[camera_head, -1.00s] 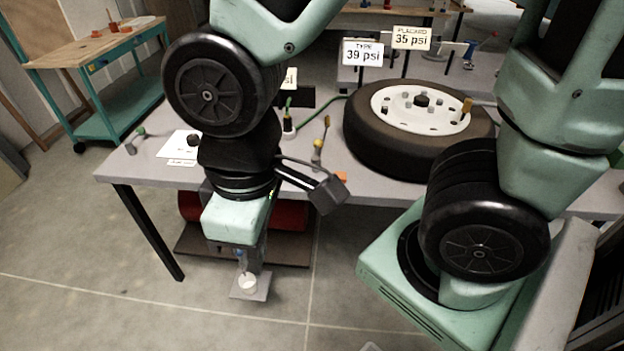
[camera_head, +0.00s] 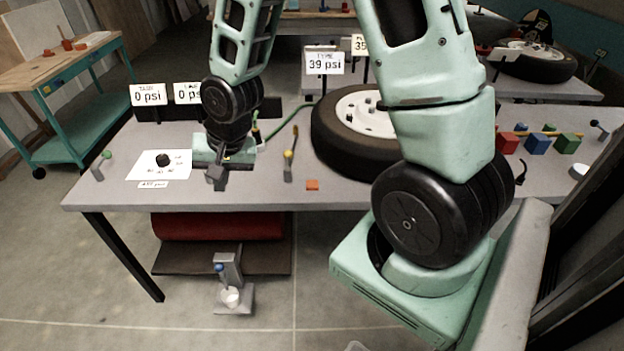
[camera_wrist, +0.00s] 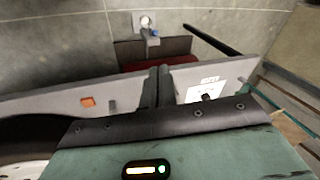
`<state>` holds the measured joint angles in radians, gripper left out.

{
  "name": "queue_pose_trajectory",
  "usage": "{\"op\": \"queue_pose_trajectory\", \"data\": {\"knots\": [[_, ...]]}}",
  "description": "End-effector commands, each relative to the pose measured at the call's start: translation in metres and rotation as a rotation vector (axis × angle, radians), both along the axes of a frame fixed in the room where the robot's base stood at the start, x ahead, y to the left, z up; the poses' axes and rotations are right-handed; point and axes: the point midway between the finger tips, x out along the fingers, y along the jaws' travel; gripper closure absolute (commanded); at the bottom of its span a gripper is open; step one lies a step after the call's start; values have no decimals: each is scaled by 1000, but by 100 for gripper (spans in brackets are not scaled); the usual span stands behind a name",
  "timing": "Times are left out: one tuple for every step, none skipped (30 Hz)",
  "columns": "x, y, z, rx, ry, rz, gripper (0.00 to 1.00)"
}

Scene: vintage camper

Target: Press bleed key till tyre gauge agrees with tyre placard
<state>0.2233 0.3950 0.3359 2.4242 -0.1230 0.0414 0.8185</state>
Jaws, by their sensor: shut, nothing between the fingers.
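The tyre gauge sign (camera_head: 324,61) reads 39 psi and stands behind the tyre (camera_head: 330,130). The tyre placard (camera_head: 360,45) beside it is mostly hidden by my arm; only a "3" shows. A small orange block (camera_head: 312,185), which may be the bleed key, lies near the table's front edge; it also shows in the wrist view (camera_wrist: 88,102). I cannot tell for certain which part is the key. My gripper (camera_head: 216,178) is shut and empty over the table's left part, left of the orange block. Its fingers (camera_wrist: 157,87) are together in the wrist view.
A yellow-topped lever (camera_head: 290,156) stands between my gripper and the tyre. A white sheet with a black knob (camera_head: 163,160) lies left. Two signs at the back left read 0 psi, one (camera_head: 149,95) labelled tank. Coloured blocks (camera_head: 535,142) stand right. A small stand (camera_head: 230,285) is on the floor.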

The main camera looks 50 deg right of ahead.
Motion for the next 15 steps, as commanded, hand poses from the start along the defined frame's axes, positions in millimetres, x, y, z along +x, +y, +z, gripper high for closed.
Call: {"op": "queue_pose_trajectory", "data": {"knots": [[15,-33,-10,51,-9,-170,100],[22,-51,-17,82,-21,-264,100],[31,-74,-26,127,-40,-391,100],[36,-92,-33,163,-54,-487,100],[40,-111,-40,200,-69,-582,100],[44,-136,-49,253,-91,-708,100],[45,-153,-56,294,-106,-802,100],[45,-171,-63,337,-123,-893,100],[43,-194,-71,393,-147,-1008,100],[41,-210,-77,436,-163,-1093,100],[38,-225,-83,478,-182,-1169,100],[33,-243,-90,533,-204,-1265,100],[29,-255,-95,571,-220,-1330,100],[25,-266,-99,606,-236,-1387,100],[20,-278,-104,651,-255,-1454,100]]}}
